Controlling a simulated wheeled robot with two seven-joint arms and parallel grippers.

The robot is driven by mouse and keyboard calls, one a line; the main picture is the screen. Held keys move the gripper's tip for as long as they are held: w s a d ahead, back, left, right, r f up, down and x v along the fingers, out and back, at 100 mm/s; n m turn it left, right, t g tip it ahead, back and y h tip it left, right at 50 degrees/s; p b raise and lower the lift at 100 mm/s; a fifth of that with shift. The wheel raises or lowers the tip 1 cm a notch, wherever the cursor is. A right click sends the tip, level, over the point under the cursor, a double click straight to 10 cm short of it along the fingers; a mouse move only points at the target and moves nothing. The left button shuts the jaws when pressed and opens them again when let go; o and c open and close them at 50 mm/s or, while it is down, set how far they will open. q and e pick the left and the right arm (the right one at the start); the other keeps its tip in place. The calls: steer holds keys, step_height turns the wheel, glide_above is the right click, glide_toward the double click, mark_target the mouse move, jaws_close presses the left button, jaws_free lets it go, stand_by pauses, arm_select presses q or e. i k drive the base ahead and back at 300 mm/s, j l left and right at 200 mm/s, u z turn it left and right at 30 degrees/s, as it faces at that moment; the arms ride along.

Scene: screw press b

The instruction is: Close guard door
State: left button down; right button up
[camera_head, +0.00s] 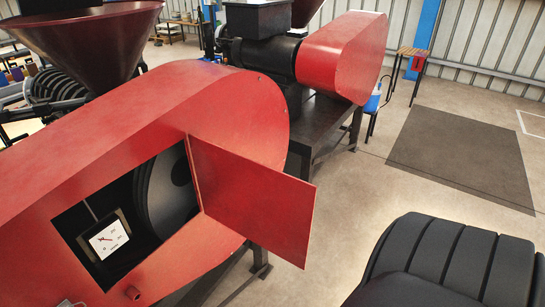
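The guard door (250,200) is a flat red panel. It stands open, swung out to the right from its hinge edge at the right side of the opening. The opening is in the large red guard housing (110,140) of the near machine. Through it I see a black wheel (168,190) and a white-faced gauge (108,238) with a red needle. Neither of my grippers is in view, and nothing visible touches the door.
A red funnel hopper (95,45) stands behind the housing. A second machine with a red guard (342,55) sits on a dark table (322,125) further back. A dark floor mat (460,155) lies at the right. Bare floor (345,205) is open right of the door.

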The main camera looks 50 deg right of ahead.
mark_target(274, 209)
steer(key=l+u, duration=0.1)
steer(key=l, duration=0.3)
steer(key=k+l+u, duration=0.1)
steer(key=l, duration=0.3)
steer(key=k+l+u, duration=0.1)
steer(key=l, duration=0.3)
steer(key=k+l+u, duration=0.1)
steer(key=l, duration=0.25)
steer(key=k+l+u, duration=0.1)
steer(key=l, duration=0.3)
steer(key=k, duration=0.05)
